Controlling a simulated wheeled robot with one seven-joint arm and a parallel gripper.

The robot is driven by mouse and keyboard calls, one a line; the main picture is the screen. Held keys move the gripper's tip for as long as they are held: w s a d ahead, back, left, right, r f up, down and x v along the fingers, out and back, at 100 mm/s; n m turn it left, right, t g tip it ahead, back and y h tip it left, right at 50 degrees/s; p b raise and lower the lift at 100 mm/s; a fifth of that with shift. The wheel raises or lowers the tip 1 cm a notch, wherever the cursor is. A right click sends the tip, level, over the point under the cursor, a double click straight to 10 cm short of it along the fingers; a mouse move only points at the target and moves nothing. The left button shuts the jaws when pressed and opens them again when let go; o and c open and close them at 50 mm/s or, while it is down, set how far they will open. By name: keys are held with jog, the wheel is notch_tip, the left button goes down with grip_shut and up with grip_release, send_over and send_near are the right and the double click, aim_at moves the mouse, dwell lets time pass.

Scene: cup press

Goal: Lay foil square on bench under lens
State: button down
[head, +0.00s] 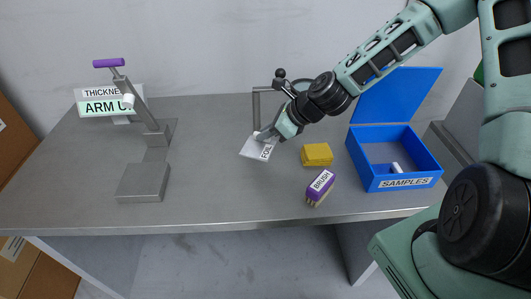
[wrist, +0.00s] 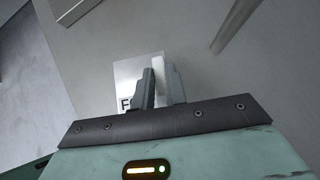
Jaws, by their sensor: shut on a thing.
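The foil square (head: 256,149) is a pale, thin sheet labelled FOIL in the head view, near the middle of the bench (head: 215,180). My gripper (head: 264,136) is shut on its upper right edge. In the wrist view the foil square (wrist: 128,72) shows behind the fingers of my gripper (wrist: 162,85), with part of its label hidden. I cannot tell whether the foil touches the bench. The lens stand (head: 256,108) rises just behind the gripper, and my arm hides part of it, including much of the lens.
The open blue SAMPLES box (head: 405,183) stands further right. A grey press with a purple handle (head: 109,63) and an ARM UP sign (head: 104,107) stand left. Bench between press and foil is clear.

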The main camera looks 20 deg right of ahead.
aim_at(267, 150)
jog(key=shift+f, duration=3.35)
jog(key=c, duration=1.4)
grip_release()
jog(key=shift+f, duration=0.1)
jog(key=shift+c, duration=0.2)
jog(key=v, duration=1.1)
jog(key=s+a+r+n+g+h, duration=0.2)
jog(key=s+a+n+g, duration=0.3)
jog(key=s+a+n, duration=0.75)
jog(key=s+r+n+h, duration=0.2)
jog(key=s+r+n, duration=0.3)
jog(key=n, duration=0.5)
jog(key=s+a+r+n+g+h, duration=0.1)
jog(key=s+r+n, duration=0.4)
jog(key=n, duration=0.6)
jog(key=shift+s+a+h, duration=0.25)
jog(key=shift+s+h, duration=0.35)
jog(key=shift+s, duration=0.35)
